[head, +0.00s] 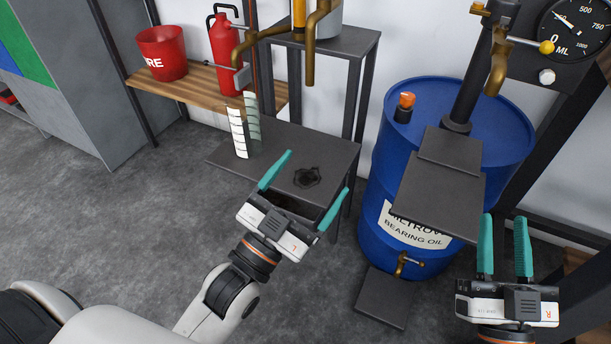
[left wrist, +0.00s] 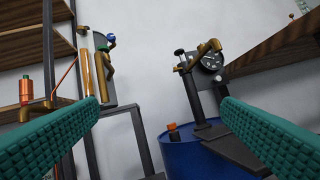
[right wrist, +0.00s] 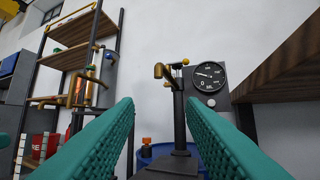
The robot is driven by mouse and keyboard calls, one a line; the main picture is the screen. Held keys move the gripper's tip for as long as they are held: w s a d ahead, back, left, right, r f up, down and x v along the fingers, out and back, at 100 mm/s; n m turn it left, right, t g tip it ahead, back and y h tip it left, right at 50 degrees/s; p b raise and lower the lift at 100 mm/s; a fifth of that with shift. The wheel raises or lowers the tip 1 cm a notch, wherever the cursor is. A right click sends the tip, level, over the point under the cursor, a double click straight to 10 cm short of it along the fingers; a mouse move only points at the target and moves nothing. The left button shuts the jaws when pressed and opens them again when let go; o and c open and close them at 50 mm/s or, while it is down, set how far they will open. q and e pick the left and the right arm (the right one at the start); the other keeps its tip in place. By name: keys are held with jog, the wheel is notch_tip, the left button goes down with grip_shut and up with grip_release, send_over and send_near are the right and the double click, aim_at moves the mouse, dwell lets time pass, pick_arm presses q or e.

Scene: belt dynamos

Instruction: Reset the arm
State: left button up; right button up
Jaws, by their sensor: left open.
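My left gripper (head: 303,190) is open and empty, with its teal fingers spread in front of the low dark table (head: 325,151). In the left wrist view nothing is between its fingers (left wrist: 160,125). My right gripper (head: 505,248) stands at the lower right, its two teal fingers apart and pointing up, in front of the blue oil drum (head: 385,190). In the right wrist view nothing is held between its fingers (right wrist: 160,125); the dark plate and post on the drum show beyond them.
Brass taps (head: 499,66) hang above the drum near a gauge (head: 575,27). A red bucket (head: 162,53) and extinguisher (head: 227,55) stand on a wooden shelf. Floor is clear at left.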

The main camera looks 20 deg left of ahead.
pick_arm(q)
jog(key=r+n, duration=0.1)
jog(key=n, duration=0.1)
jog(key=s+r+n+t, duration=0.1)
jog(key=shift+d+r+n, duration=0.1)
jog(key=shift+r+n, duration=0.05)
jog(key=shift+n, duration=0.25)
